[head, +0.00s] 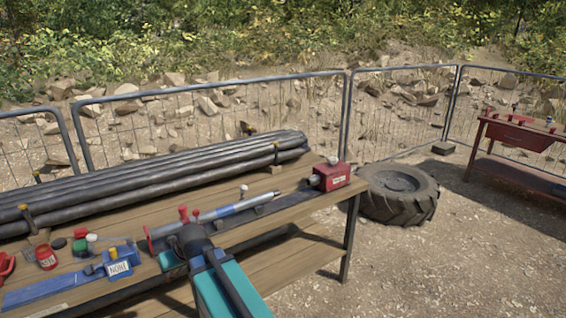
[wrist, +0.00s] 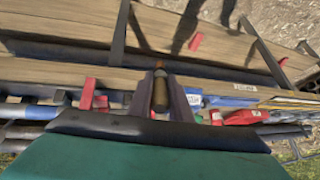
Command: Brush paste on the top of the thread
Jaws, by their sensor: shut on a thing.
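My gripper (wrist: 160,98) is shut on a small brown cylindrical thing (wrist: 160,88), seen between the two fingers in the wrist view. It may be the brush handle; its bristles cannot be made out. In the head view my teal arm reaches in from the bottom, and its dark end hides part of the bench. A silver-blue rod (head: 244,205) lies along the bench, between red clamp parts (head: 184,213) and a red box (head: 333,175). My arm's end is close to the rod's left part. The thread and any paste on it cannot be made out.
A tyre (head: 398,193) lies on the ground to the right, by a mesh fence.

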